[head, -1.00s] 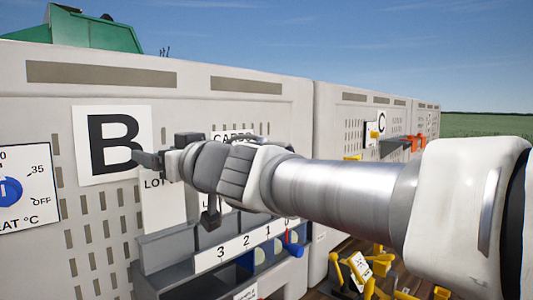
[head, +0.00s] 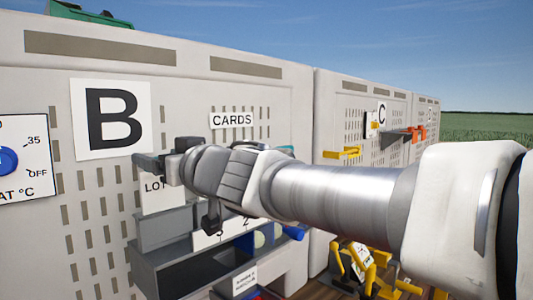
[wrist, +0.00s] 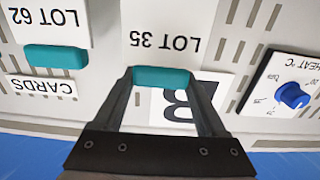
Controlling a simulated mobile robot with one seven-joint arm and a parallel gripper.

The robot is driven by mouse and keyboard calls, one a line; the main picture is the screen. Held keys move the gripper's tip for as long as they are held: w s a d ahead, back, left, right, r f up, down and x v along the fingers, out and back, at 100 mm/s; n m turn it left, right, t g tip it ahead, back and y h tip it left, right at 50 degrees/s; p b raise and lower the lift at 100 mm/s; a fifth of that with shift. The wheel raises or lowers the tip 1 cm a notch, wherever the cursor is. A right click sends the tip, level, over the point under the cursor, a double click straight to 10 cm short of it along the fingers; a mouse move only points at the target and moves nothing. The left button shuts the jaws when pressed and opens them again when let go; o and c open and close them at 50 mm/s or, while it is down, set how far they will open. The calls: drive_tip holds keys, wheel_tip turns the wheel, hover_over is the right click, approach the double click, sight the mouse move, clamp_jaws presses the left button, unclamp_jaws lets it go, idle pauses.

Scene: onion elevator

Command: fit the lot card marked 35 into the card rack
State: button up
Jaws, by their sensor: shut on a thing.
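My gripper (wrist: 165,78) is shut on the teal handle of the white lot card marked 35 (wrist: 165,22). In the head view my gripper (head: 148,162) is in front of the wall, just below the B sign. The white lot card (head: 160,197) hangs below it, partly covered by the gripper. Its lower edge meets the top of a grey box, apparently the card rack (head: 166,228); I cannot tell whether it is inside. In the wrist view, another card marked LOT 62 (wrist: 35,18) with a teal handle stands to the left.
A CARDS sign (head: 232,120) is on the wall above my arm. A heat dial (head: 8,160) is at the far left. A number strip (head: 225,232) and dark bins lie below my arm, which hides part of them. Yellow parts (head: 360,270) are at lower right.

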drive_tip(key=shift+f, duration=0.4)
drive_tip(key=o, duration=1.3)
